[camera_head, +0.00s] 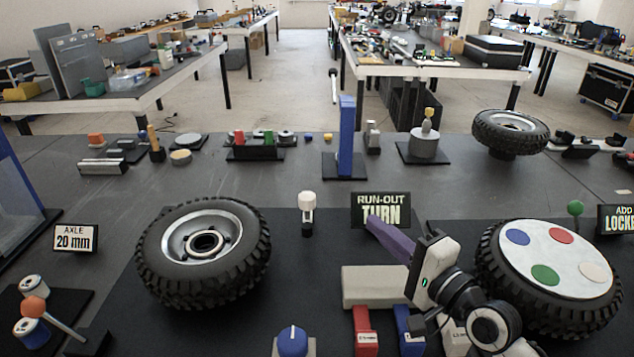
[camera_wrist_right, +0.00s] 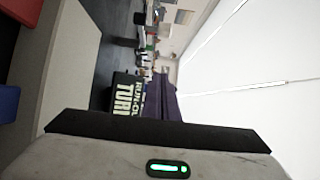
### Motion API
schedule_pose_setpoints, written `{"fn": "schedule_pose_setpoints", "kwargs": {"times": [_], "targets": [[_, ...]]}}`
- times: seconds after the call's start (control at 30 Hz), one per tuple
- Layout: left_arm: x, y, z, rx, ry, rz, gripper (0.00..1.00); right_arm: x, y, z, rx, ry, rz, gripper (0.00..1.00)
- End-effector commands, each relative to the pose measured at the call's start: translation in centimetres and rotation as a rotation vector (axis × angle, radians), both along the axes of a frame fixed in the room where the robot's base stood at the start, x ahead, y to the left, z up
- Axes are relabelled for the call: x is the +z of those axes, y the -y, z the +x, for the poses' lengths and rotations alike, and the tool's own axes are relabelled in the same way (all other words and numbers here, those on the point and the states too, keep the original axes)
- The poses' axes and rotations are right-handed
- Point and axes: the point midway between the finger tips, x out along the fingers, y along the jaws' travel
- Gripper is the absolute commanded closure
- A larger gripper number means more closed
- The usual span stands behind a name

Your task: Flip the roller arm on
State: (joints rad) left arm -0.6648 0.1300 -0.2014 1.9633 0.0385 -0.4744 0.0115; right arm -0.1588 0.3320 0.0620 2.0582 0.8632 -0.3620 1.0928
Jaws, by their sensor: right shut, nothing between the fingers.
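A small upright piece with a white roller-like head (camera_head: 307,200) on a dark stem stands between the left wheel and the RUN-OUT TURN sign (camera_head: 381,210); it looks like the roller arm, but I cannot tell its hinge. My right gripper (camera_head: 372,222) is shut and empty, its purple fingers pointing up-left in front of the sign, right of the roller piece and apart from it. In the right wrist view the fingers (camera_wrist_right: 162,100) are together beside the sign (camera_wrist_right: 127,95). The left wheel (camera_head: 203,250) lies flat on the dark mat. My left gripper is out of view.
A grey block (camera_head: 375,287) lies below my right gripper, with red (camera_head: 365,331) and blue (camera_head: 408,331) pieces in front. A wheel with a coloured-dot disc (camera_head: 555,258) is at right. A blue post (camera_head: 347,138) stands behind. A blue knob (camera_head: 292,341) is at the front.

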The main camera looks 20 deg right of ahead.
Motion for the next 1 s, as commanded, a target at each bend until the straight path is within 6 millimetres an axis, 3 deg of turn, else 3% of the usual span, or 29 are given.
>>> {"fn": "schedule_pose_setpoints", "kwargs": {"times": [0.53, 0.67, 1.0], "targets": [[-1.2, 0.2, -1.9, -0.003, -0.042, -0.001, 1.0, 0.0, -0.2, 0.8, -0.001, 0.0, 0.0, 1.0], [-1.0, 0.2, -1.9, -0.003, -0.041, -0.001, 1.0, 0.1, -0.8, 2.7, 0.0, 0.002, 0.001, 1.0], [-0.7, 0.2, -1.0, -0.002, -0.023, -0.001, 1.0, 0.0, -2.8, 9.6, 0.0, 0.001, -0.001, 1.0]]}}
